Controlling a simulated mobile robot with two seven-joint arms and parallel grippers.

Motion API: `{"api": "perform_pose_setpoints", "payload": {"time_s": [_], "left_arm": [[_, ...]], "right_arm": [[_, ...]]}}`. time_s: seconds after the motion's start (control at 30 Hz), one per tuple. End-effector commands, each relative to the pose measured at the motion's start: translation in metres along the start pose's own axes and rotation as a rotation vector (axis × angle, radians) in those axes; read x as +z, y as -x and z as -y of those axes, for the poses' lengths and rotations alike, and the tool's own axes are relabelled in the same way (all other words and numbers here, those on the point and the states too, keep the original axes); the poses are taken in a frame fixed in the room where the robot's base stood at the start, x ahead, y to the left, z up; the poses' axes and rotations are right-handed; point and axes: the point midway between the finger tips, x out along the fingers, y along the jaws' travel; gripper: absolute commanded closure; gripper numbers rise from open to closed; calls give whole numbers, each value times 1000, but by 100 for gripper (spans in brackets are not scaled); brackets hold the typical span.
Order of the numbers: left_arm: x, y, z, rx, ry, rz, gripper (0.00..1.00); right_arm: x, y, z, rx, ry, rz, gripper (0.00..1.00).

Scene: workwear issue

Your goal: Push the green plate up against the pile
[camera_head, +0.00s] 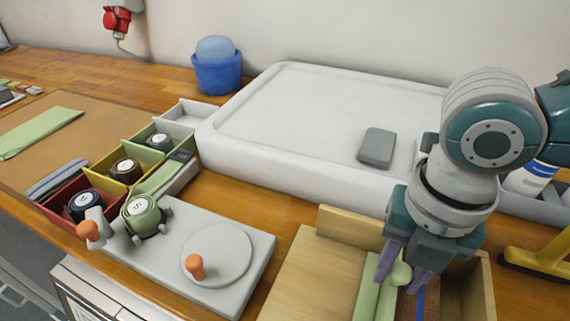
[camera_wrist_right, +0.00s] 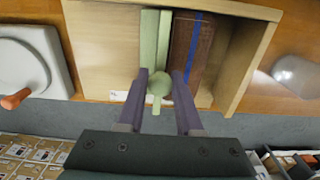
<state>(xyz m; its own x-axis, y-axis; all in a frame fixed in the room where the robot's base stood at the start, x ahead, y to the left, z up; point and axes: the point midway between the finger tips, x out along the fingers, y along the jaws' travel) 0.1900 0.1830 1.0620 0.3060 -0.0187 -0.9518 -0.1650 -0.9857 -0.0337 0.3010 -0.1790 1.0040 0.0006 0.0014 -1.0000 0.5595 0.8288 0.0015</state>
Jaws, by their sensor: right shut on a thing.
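The green plate (camera_head: 368,296) stands in a wooden box (camera_head: 312,268), with a round pale green knob (camera_head: 400,273) at its near end. My right gripper (camera_head: 404,277) is shut on this knob; its purple fingers lie on either side of it. In the right wrist view the plate (camera_wrist_right: 149,38) runs away from the gripper (camera_wrist_right: 159,84). The pile (camera_wrist_right: 188,45), brown with a blue band, lies just right of the plate. In the head view the fingers partly hide the pile (camera_head: 432,300). My left gripper is out of view.
A large white tray (camera_head: 290,85) stands behind the box, with a grey block (camera_head: 377,147) in it. A grey machine (camera_head: 225,272) with orange knobs stands left of the box. A yellow-handled tool (camera_head: 540,262) lies to the right. The box has free room right of the pile.

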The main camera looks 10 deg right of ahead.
Motion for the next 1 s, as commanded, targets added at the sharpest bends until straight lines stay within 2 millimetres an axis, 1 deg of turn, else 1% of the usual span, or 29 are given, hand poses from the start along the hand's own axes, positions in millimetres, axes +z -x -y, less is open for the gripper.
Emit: {"api": "perform_pose_setpoints", "payload": {"time_s": [0.03, 0.3, 0.5, 0.67, 0.7, 0.83, 0.87, 1.0], "left_arm": [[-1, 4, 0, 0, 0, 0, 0], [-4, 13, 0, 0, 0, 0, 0], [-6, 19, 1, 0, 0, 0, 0], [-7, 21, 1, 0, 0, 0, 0], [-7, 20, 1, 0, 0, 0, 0], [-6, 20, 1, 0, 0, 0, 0], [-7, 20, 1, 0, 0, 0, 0], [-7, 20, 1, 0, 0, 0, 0]], "right_arm": [[0, 1, 6, -5, -2, -1, 92], [0, 1, 25, -6, -2, 1, 92], [0, 1, 38, -5, -2, 0, 92], [0, 0, 46, -5, -1, 1, 92], [0, 0, 45, -3, -1, 1, 61], [0, 0, 44, -3, -1, 1, 46], [0, 0, 44, -3, -1, 1, 45], [0, 0, 44, -2, -1, 1, 45]]}}
